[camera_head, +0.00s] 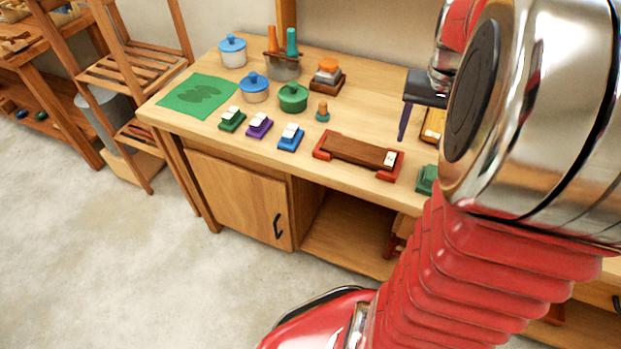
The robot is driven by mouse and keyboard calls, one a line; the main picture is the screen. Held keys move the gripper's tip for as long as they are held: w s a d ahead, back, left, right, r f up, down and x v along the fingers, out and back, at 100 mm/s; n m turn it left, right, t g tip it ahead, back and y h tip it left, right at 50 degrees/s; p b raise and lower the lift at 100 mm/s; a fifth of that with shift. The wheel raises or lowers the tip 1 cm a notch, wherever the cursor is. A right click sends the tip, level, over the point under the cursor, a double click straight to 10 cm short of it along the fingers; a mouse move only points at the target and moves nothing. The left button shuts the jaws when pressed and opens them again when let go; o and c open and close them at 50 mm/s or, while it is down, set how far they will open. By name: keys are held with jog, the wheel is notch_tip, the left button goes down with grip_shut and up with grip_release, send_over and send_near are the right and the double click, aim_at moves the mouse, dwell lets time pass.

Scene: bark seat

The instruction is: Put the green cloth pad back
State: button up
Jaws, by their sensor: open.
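A flat green cloth (183,104) with darker green patches lies on the left end of the wooden bench top; it is the only cloth-like green piece I can make out. My gripper (421,122) is over the right part of the bench, far to the right of the cloth. One dark finger points down; the other is hidden behind my arm. The gripper is open, and I see nothing held in it.
Lidded pots (233,52), a green pot (293,98) and small coloured blocks with white tops (259,126) stand near the cloth. A red-ended brown tray (352,150) lies at the front edge. My arm hides the bench's right side. Wooden shelves (120,72) stand at left.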

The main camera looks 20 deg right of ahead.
jog(key=s+a+r+n+t, duration=0.2)
jog(key=a+n, duration=0.2)
jog(key=a, duration=1.1)
jog(key=s+a+r+n+t, duration=0.2)
jog(key=a+n+t, duration=0.1)
jog(key=a, duration=1.2)
jog(key=shift+s+n+y, duration=0.25)
jog(key=shift+n+y, duration=0.05)
jog(key=shift+n, duration=0.4)
